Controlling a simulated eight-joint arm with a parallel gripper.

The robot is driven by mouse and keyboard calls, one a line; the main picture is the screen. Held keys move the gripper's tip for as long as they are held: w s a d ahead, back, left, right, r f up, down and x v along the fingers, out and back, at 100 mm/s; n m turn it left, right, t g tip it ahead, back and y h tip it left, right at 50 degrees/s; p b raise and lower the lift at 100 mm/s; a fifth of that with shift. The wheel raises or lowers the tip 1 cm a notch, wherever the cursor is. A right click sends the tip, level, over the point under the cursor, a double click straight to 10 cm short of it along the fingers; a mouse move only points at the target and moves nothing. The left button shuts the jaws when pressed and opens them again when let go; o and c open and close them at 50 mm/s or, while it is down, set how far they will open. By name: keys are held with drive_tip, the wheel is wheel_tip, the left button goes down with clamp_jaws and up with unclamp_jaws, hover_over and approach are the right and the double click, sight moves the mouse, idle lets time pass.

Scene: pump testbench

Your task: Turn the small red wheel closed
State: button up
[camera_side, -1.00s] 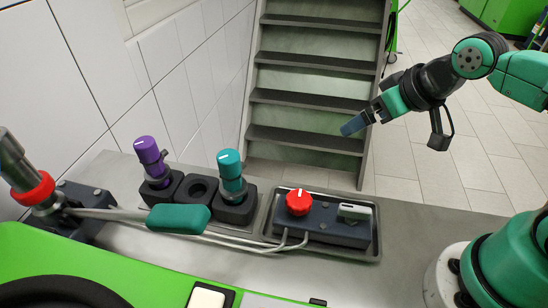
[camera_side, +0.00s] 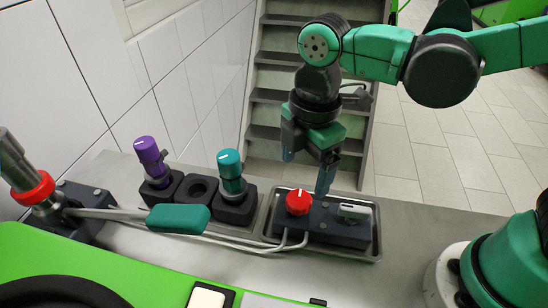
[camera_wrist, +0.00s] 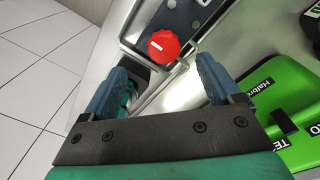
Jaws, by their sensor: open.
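The small red wheel (camera_side: 299,202) has a white mark on top and sits on the left part of a dark block (camera_side: 335,230). In the wrist view the red wheel (camera_wrist: 163,46) shows beyond the fingertips, near the middle between them. My gripper (camera_side: 306,172) points down, above and behind the wheel in the side view. Its two blue fingers are spread apart with nothing between them. In the wrist view my gripper (camera_wrist: 160,78) is open and apart from the wheel.
A metal tray (camera_side: 371,252) holds the block, with a grey rectangular piece (camera_side: 355,212) right of the wheel. A teal-capped part (camera_side: 230,165) and a purple-capped part (camera_side: 149,155) stand upright to the left. A dark green handle (camera_side: 178,219) lies at front left.

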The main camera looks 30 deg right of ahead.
sight(299, 199)
drive_tip(key=shift+s+a+f+n, duration=0.1)
drive_tip(key=shift+a+f+n, duration=0.15)
drive_tip(key=shift+n, duration=0.25)
drive_tip(key=shift+a+f, duration=0.1)
drive_tip(key=shift+f, duration=2.6)
clamp_jaws()
